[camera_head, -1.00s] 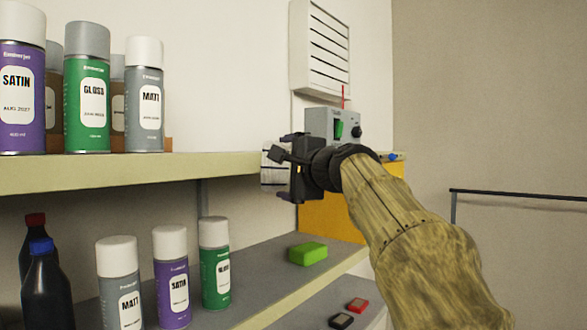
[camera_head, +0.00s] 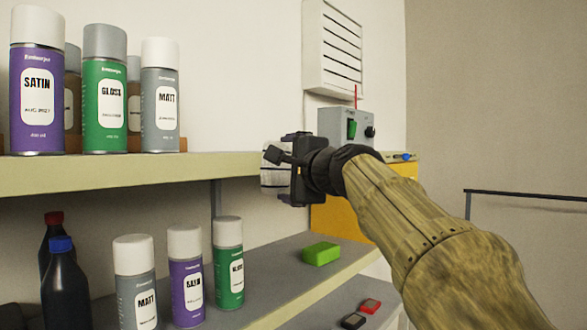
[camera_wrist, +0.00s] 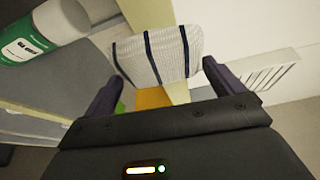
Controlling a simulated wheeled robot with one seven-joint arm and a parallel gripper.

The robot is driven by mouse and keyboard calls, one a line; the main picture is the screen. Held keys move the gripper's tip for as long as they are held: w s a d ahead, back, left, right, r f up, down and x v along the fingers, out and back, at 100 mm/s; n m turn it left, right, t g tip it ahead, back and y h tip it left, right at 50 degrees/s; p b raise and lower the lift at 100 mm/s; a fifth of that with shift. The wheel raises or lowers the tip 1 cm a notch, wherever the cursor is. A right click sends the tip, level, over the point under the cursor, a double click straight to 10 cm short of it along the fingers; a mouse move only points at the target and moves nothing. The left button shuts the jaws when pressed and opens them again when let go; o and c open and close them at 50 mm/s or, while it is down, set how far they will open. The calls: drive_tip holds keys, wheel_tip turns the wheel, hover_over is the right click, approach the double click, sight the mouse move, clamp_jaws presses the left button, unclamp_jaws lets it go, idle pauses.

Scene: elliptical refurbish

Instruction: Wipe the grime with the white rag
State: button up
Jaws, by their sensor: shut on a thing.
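The white rag (camera_head: 271,165) with dark stripes is held at the tip of my gripper (camera_head: 284,168), at the height of the upper shelf's edge. In the wrist view the rag (camera_wrist: 158,52) spreads out flat beyond the two dark fingers of my gripper (camera_wrist: 160,84), with three dark stripes showing. The gripper is shut on the rag. I cannot make out any grime in either view.
Several spray cans (camera_head: 105,90) stand on the upper shelf (camera_head: 120,178), left of my gripper. Below are more cans (camera_head: 186,275), dark bottles (camera_head: 65,285) and a green block (camera_head: 321,253). A grey switch box (camera_head: 342,124) stands behind my arm. A rail (camera_head: 525,195) is at right.

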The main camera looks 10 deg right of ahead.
drive_tip(key=shift+s+d+f+b, duration=0.15)
drive_tip(key=shift+s+d+b, duration=0.15)
drive_tip(key=s+d, duration=0.1)
drive_tip(key=s, duration=0.1)
drive_tip(key=s+d+b, duration=0.1)
drive_tip(key=s+d, duration=0.1)
drive_tip(key=shift+s+b, duration=0.1)
drive_tip(key=shift+b, duration=0.2)
idle(0.4)
drive_tip(key=shift+s+d+b, duration=0.25)
drive_tip(key=shift+s+d, duration=0.2)
drive_tip(key=shift+s, duration=0.15)
drive_tip(key=shift+s+d+b, duration=0.25)
drive_tip(key=shift+s+d, duration=0.15)
drive_tip(key=shift+s, duration=0.2)
